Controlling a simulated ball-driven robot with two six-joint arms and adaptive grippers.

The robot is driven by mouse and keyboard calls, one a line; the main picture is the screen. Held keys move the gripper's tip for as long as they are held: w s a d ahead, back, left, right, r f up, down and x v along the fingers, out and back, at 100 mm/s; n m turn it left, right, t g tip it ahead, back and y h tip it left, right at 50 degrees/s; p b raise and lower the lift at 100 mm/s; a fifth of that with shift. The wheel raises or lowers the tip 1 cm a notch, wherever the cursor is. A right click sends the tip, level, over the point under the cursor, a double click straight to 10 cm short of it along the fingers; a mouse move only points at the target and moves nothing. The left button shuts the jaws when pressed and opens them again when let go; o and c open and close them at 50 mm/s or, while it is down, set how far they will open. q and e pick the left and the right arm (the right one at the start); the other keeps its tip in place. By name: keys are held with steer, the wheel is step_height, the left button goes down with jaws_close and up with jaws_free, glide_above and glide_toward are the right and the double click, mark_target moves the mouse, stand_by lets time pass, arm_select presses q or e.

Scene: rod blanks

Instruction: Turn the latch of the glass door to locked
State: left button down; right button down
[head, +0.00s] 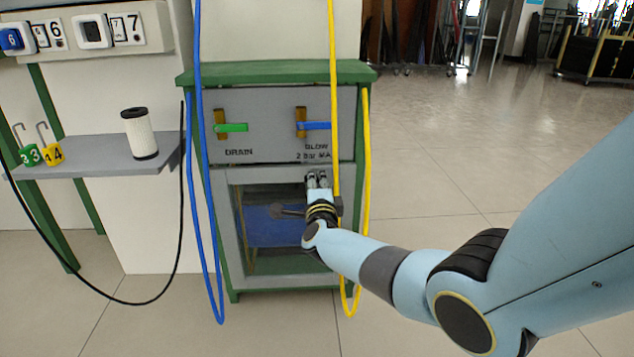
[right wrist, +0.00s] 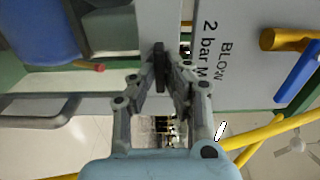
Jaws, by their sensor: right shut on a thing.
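The glass door (head: 233,216) is the grey-framed lower front of a green cabinet, and it looks closed. A blue shape shows behind its pane. My right gripper (head: 318,178) is at the door's upper right, just below the grey panel. In the right wrist view its fingers (right wrist: 168,72) are shut on a small dark piece, which appears to be the latch (right wrist: 159,55). The fingers cover most of it, so I cannot tell which way it is turned. My left gripper is not in view.
A green DRAIN lever (head: 232,128) and a blue BLOW lever (head: 315,126) sit above the door. A yellow hose (head: 334,60) hangs close beside my right gripper, and a blue hose (head: 203,180) hangs left. A shelf (head: 90,160) holds a white filter (head: 140,134).

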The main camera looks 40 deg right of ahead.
steer(key=shift+f, duration=0.1)
steer(key=c, duration=1.4)
jaws_free()
steer(key=v, duration=1.2)
steer(key=shift+s, duration=0.1)
